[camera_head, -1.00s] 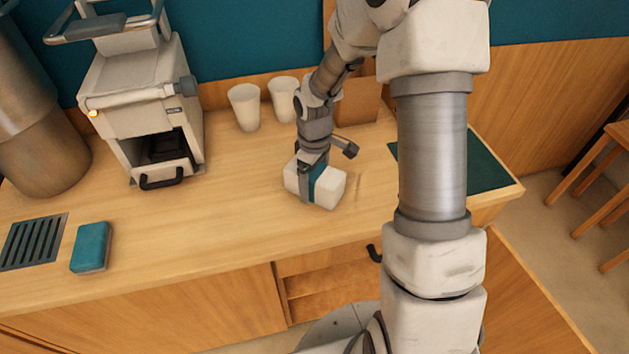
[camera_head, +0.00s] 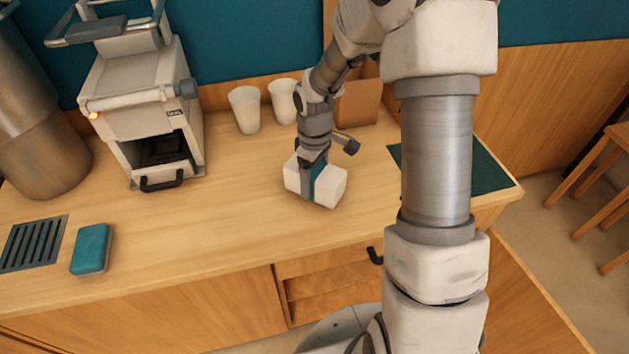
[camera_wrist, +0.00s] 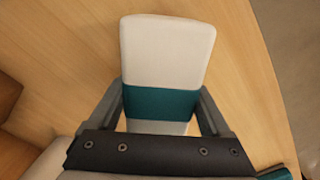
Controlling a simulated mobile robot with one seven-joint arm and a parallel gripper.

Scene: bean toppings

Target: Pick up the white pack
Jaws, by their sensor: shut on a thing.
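The white pack (camera_head: 331,187) has a teal band around its middle. It is at the middle of the wooden counter, in front of the two white cups. My gripper (camera_head: 313,180) reaches down from above and is shut on the pack across the teal band. In the wrist view the white pack (camera_wrist: 167,52) lies between my gripper's two fingers (camera_wrist: 160,105), one on each side of the band. Its near end is partly hidden by the gripper body. I cannot tell for sure whether the pack is touching the counter or just above it.
Two white cups (camera_head: 245,110) stand behind the pack, with a brown box (camera_head: 358,103) to their right. A white machine (camera_head: 140,105) stands at the left. A teal sponge-like block (camera_head: 91,249) and a grate (camera_head: 33,243) are at the front left. A dark green mat (camera_head: 482,168) lies at the right.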

